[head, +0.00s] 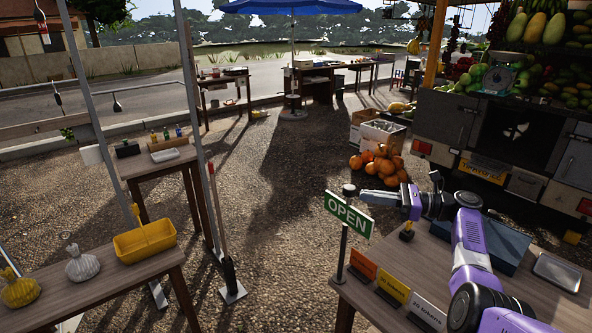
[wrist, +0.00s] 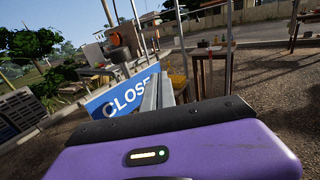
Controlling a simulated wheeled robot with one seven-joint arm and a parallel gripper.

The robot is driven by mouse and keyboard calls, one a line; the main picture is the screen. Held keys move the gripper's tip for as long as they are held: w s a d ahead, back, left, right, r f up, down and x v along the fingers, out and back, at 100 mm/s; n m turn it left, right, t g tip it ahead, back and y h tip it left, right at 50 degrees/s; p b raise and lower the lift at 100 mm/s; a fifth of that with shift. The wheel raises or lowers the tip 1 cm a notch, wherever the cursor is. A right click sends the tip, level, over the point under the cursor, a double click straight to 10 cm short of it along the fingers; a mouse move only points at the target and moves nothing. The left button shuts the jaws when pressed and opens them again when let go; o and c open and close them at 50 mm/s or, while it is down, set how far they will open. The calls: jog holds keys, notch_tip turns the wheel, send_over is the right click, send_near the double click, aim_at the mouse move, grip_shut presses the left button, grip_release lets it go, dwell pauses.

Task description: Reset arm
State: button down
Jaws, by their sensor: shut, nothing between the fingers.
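My arm reaches leftwards over the right-hand table (head: 480,270) in the head view. My gripper (head: 362,192) is at its end, just above the top edge of a green OPEN sign (head: 348,214) on a thin stand. The fingers look closed together and empty. In the wrist view my gripper (wrist: 160,92) shows the fingers side by side, pointing away over the purple hand. The sign's other face, a blue one reading "CLOSE" with the rest hidden (wrist: 118,98), lies just left of the fingers. I cannot tell whether they touch it.
Small cards (head: 393,286) stand along the table's front edge, beside a dark blue box (head: 500,247). Orange pumpkins (head: 376,166) lie behind on the ground. A table with a yellow basket (head: 145,241) stands at left. The paved ground between the tables is open.

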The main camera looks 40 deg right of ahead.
jog(key=w+d+f+n+h, duration=0.25)
jog(key=d+f+h, duration=0.35)
jog(key=d+h, duration=0.45)
jog(key=s+a+f+n+g+h, duration=0.2)
jog(key=s+a+f+n+h, duration=0.45)
jog(key=a+f, duration=0.35)
jog(key=s+a+r+n+t+y, duration=0.1)
jog(key=s+a+r+n, duration=0.2)
jog(key=s+a+n, duration=0.6)
jog(key=s+a+r+n+t+y, duration=0.15)
jog(key=s+a, duration=0.45)
jog(key=a, duration=0.8)
jog(key=s+a+r+n+t, duration=0.2)
jog(key=s+a+r+n, duration=0.35)
jog(key=a, duration=0.55)
jog(key=s+a+f+n+g+y, duration=0.2)
jog(key=s+a+n+y, duration=0.2)
jog(key=s+a, duration=0.3)
jog(key=s, duration=0.4)
jog(key=shift+s+a+g, duration=0.25)
jog(key=shift+a+g, duration=0.05)
jog(key=shift+g, duration=0.05)
